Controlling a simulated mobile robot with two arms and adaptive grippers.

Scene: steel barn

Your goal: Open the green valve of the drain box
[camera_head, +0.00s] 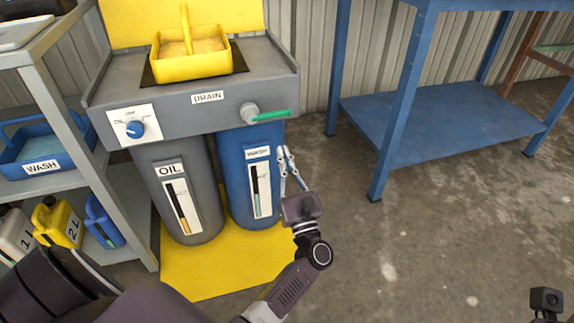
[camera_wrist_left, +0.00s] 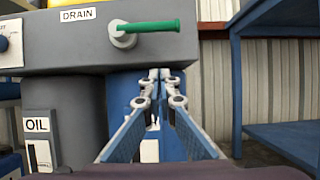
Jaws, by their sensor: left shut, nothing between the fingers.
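The drain box (camera_head: 180,103) is a grey unit with a DRAIN label on its front. Its green valve handle (camera_head: 272,116) sticks out to the right from a round grey hub (camera_head: 249,112) and lies about level. In the left wrist view the handle (camera_wrist_left: 155,26) is above the fingertips. My left gripper (camera_head: 283,153) is shut and empty, pointing upward below the handle and apart from it, in front of the blue tank's right side. It also shows in the left wrist view (camera_wrist_left: 161,76).
A grey OIL tank (camera_head: 172,212) and a blue tank (camera_head: 239,195) stand under the box on a yellow mat (camera_head: 205,277). A yellow basket (camera_head: 193,66) sits on top. A blue knob (camera_head: 135,129) is at left. Shelving is at left, a blue table (camera_head: 440,110) at right. Floor between is clear.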

